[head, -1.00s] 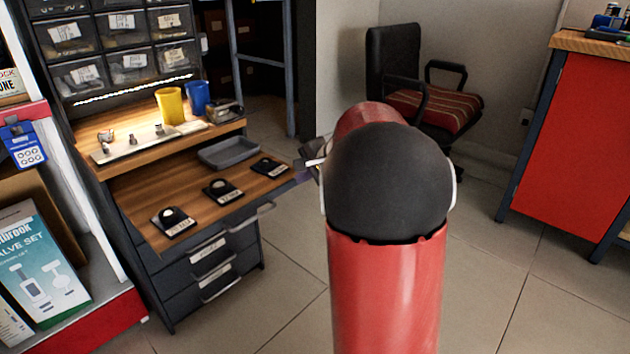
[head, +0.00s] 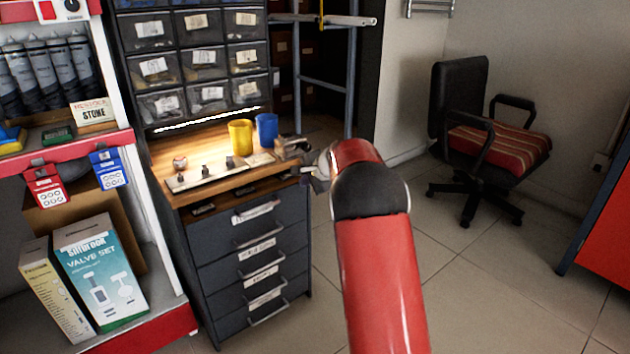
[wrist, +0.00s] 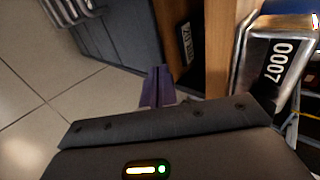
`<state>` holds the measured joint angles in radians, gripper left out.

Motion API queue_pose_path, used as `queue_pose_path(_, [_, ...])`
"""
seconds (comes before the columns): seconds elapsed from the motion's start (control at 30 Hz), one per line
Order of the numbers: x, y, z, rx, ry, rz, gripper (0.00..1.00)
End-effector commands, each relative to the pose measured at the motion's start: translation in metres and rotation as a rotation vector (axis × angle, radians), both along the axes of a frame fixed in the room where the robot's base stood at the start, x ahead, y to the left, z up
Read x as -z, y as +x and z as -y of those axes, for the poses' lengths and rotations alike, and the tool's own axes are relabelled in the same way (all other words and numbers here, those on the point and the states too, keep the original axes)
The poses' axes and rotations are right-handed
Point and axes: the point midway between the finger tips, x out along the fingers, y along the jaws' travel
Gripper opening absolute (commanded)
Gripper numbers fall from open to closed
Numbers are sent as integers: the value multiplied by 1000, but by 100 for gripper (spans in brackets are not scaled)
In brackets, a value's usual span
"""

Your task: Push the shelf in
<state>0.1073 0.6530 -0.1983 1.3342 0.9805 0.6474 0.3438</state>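The pull-out wooden shelf (head: 222,204) sits under the worktop of the drawer cabinet. Only a narrow front strip shows, with parts of black labelled pads (head: 203,209) on it; the rest is hidden under the worktop. My gripper (head: 312,180) is at the cabinet's right front corner, partly hidden by my red arm. In the wrist view its two purple fingers (wrist: 158,88) are together with nothing between them, close to the cabinet front. A black pad (wrist: 187,45) shows in the gap beside the worktop edge there. I cannot tell whether the fingers touch the shelf.
The worktop (head: 185,198) holds a yellow cup (head: 240,137), a blue cup (head: 266,129) and a metal stamp marked 0007 (wrist: 278,60). Drawers with handles (head: 258,240) are below. Red shelving (head: 160,336) stands left, a chair (head: 490,140) right. Floor in front is open.

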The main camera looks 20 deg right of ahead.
Motion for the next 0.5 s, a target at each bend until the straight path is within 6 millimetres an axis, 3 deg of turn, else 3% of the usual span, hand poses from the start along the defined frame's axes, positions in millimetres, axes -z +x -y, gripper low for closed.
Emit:
queue_pose_path(0.2, [0, 15, -5, -1, 0, -2, 0])
queue_pose_path(0.5, [0, 19, -7, 1, -1, 2, 0])
